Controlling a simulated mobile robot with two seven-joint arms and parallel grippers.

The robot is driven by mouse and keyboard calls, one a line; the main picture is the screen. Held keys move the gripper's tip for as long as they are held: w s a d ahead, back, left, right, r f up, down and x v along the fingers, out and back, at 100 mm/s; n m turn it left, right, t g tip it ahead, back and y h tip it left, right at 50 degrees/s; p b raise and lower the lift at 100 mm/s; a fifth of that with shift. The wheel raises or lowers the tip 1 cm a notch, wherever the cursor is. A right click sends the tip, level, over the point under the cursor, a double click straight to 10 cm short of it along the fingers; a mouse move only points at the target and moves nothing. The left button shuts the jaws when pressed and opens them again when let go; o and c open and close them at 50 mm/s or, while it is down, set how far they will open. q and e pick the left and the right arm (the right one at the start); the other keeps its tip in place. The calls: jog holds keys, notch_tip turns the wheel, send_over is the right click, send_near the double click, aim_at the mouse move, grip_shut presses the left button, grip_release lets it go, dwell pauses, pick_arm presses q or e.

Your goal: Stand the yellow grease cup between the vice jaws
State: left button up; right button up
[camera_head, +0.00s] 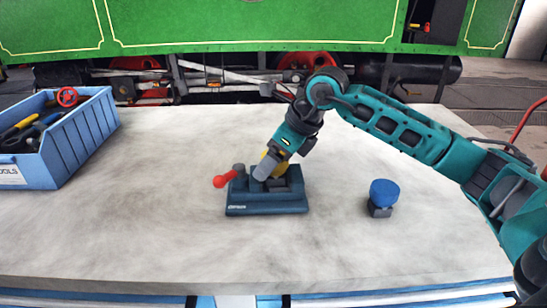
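The dark blue vice (266,207) stands on the bench near the middle, with a red-knobbed handle (224,180) at its left. My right gripper (268,168) reaches down over the vice jaws, tilted to the lower left. The yellow grease cup (266,156) shows in small patches beside and behind the gripper's pale finger, at the jaws. The finger and jaws hide most of the cup. I cannot tell whether the cup is upright, whether it touches the jaws, or whether the fingers grip it. My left gripper is not in view.
A blue tool crate (75,137) stands at the left of the pale bench (130,235). A blue-topped object on a dark base (383,193) stands right of the vice. The bench's front and left middle are clear.

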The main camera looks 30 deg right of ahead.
jog(key=shift+o, duration=0.6)
jog(key=shift+s+a+f+g, duration=0.15)
jog(key=shift+s+a+f, duration=0.05)
jog(key=shift+f, duration=0.2)
jog(key=shift+s+a+f+g, duration=0.15)
jog(key=shift+s+f, duration=0.05)
jog(key=shift+f, duration=0.15)
jog(key=shift+r, duration=0.15)
jog(key=shift+w+r+p, duration=0.1)
jog(key=shift+r+p, duration=0.35)
jog(key=shift+p, duration=0.1)
jog(key=shift+w+d+r+p, duration=0.1)
jog(key=shift+r+p, duration=1)
jog(key=shift+r, duration=0.5)
jog(key=shift+w+d+r+p, duration=0.1)
jog(key=shift+r+p, duration=0.95)
jog(key=shift+r, duration=0.55)
